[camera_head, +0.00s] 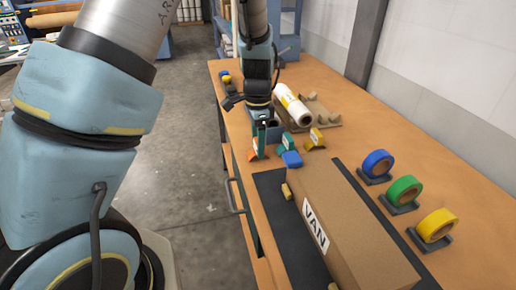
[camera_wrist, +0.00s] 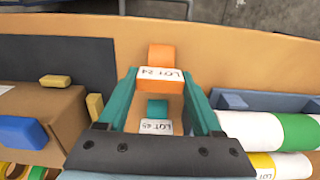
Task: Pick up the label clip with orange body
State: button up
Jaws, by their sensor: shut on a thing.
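The label clip with orange body (camera_head: 256,154) is near the table's left edge in the head view. In the wrist view the orange clip (camera_wrist: 160,54) has a white label reading LOT 24 and sits between the teal fingertips. My gripper (camera_wrist: 159,77) is shut on it, with a finger at each side; in the head view my gripper (camera_head: 262,146) points down over the clip. Whether the clip touches the table is not clear. A teal clip (camera_wrist: 157,108) with another LOT label shows farther back between the fingers.
A blue clip (camera_head: 292,159) and a yellow clip (camera_head: 317,138) lie close to the right. A white roll (camera_head: 292,105) lies behind. A VAN carton (camera_head: 355,225) fills the front, with blue (camera_head: 378,164), green (camera_head: 404,190) and yellow (camera_head: 436,226) tape rolls beyond it.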

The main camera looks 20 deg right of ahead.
jog(key=shift+r+b, duration=1.25)
jog(key=shift+r, duration=3.8)
